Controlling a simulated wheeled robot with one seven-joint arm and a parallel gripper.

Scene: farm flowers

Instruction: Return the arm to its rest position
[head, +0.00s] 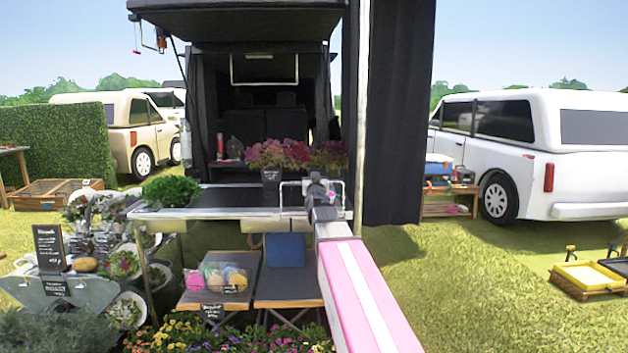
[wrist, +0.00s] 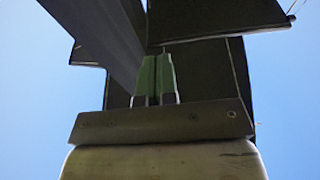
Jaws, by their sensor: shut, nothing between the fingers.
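My arm, pink with a white stripe, reaches from the lower right of the head view toward the stall counter (head: 225,199). Its dark end shows in front of the counter's right part, but the fingers cannot be made out there. In the wrist view my gripper (wrist: 156,76) has two greenish fingers side by side, shut with nothing between them. Behind them are dark canopy panels (wrist: 205,18) and blue sky, so the wrist camera looks upward.
A flower pot (head: 271,178) and a green plant (head: 171,190) stand on the counter. Lower tables hold colored balls (head: 217,277) and a blue box (head: 285,249). A dark curtain (head: 398,110) hangs right of the arm. Open grass (head: 470,290) lies at right, before a white vehicle (head: 540,140).

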